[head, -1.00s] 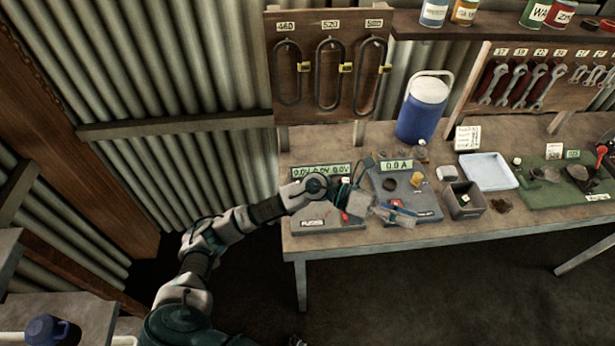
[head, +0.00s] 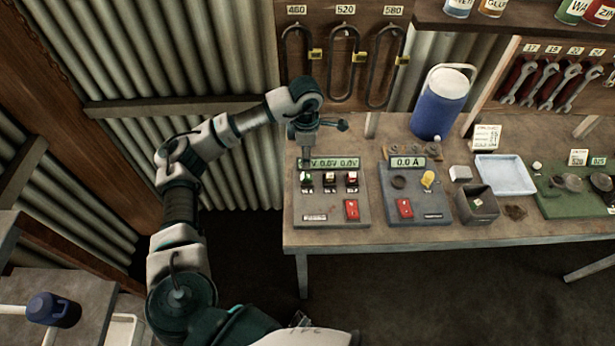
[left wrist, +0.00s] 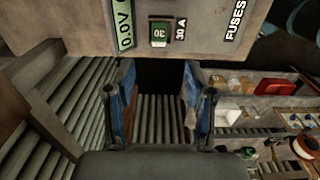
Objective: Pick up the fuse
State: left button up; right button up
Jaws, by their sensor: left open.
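A fuse panel (head: 320,206) with a 0.0V display stands at the left of the bench, with several small fuses in its upper row. The leftmost is a green fuse (head: 307,181); a red-faced fuse (head: 352,179) is at the right of the row. In the left wrist view, a green fuse (left wrist: 159,33) marked 30 sits in the panel beside a "30 A" label. My left gripper (head: 306,155) hangs over the panel's back left edge. In the left wrist view its blue-padded fingers (left wrist: 158,72) are apart and empty, short of the green fuse. My right gripper is not seen.
An ammeter panel (head: 416,204) with a yellow knob and red switch stands just right. Beyond are a grey bin (head: 477,207), a pale blue tray (head: 501,170) and a blue jug (head: 443,105). Corrugated wall stands close behind my left arm.

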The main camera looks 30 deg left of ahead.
aim_at(304, 174)
pick_arm(q)
notch_tip(304, 174, down, 3)
jog(key=shift+a+f, duration=0.25)
jog(key=shift+f, duration=0.4)
notch_tip(304, 174, down, 5)
jog(key=shift+s+a+p, duration=0.1)
jog(key=shift+a+p, duration=0.05)
jog(key=shift+p, duration=0.25)
jog(key=c, duration=1)
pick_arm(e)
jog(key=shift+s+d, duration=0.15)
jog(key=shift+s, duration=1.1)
